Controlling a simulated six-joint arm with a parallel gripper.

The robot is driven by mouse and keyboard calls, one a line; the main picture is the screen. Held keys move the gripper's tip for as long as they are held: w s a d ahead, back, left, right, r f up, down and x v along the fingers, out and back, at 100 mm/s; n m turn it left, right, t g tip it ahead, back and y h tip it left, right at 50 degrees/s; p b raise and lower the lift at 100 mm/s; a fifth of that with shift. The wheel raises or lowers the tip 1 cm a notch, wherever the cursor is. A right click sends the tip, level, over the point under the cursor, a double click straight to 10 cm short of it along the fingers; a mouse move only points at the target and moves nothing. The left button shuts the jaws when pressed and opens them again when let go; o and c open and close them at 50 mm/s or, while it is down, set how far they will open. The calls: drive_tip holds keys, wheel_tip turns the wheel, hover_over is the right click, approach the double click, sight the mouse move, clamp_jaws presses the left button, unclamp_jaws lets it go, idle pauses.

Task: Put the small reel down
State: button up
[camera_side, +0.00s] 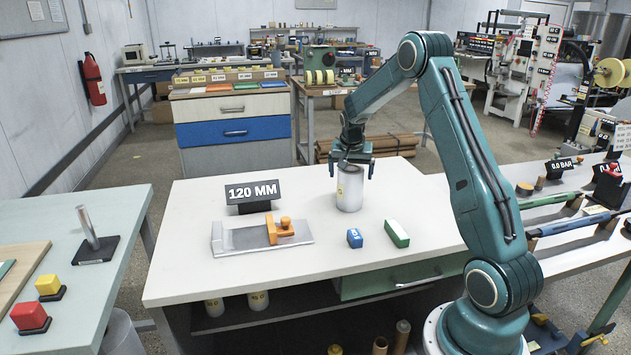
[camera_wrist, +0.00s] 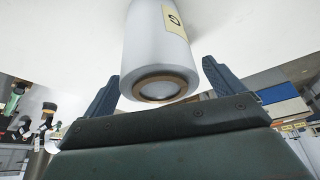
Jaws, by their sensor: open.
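The small reel (camera_side: 349,190) is a whitish-grey cylinder with a yellow label. It stands upright on the white table (camera_side: 240,285), towards the back right. In the wrist view the reel (camera_wrist: 158,45) shows its end with a brown core ring, between my two fingers. My gripper (camera_side: 352,168) is at the top of the reel, with one finger on each side. In the wrist view my gripper (camera_wrist: 160,85) is open, with a visible gap to the reel on the right; the left finger is very close to the reel.
A metal cutting stand with an orange slider (camera_side: 279,230) and a 120 MM display (camera_side: 252,192) stand left of the reel. A blue block (camera_side: 354,238) and a green-and-white block (camera_side: 397,234) lie in front. The table's front left is clear.

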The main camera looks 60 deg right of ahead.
drive_tip(key=v, duration=1.1)
idle(0.3)
drive_tip(key=shift+a, duration=0.1)
drive_tip(key=s+a+r+n+t+y, duration=0.1)
drive_tip(key=s+a+r+n, duration=0.15)
drive_tip(key=a, duration=0.45)
drive_tip(key=s+a+r+n+t, duration=0.1)
drive_tip(key=s+a+r+n, duration=0.2)
drive_tip(key=a, duration=0.4)
drive_tip(key=s+a+r+n+t+y, duration=0.1)
drive_tip(key=s+a+r, duration=0.1)
drive_tip(key=a+r, duration=0.35)
drive_tip(key=s+a+f+n+y, duration=0.1)
drive_tip(key=s+a+f+n, duration=0.1)
drive_tip(key=s+a, duration=0.5)
drive_tip(key=s+a+f+n+y, duration=0.1)
drive_tip(key=s+a+n, duration=0.4)
drive_tip(key=s+a, duration=0.2)
drive_tip(key=shift+s+f+t, duration=0.4)
drive_tip(key=shift+s, duration=0.05)
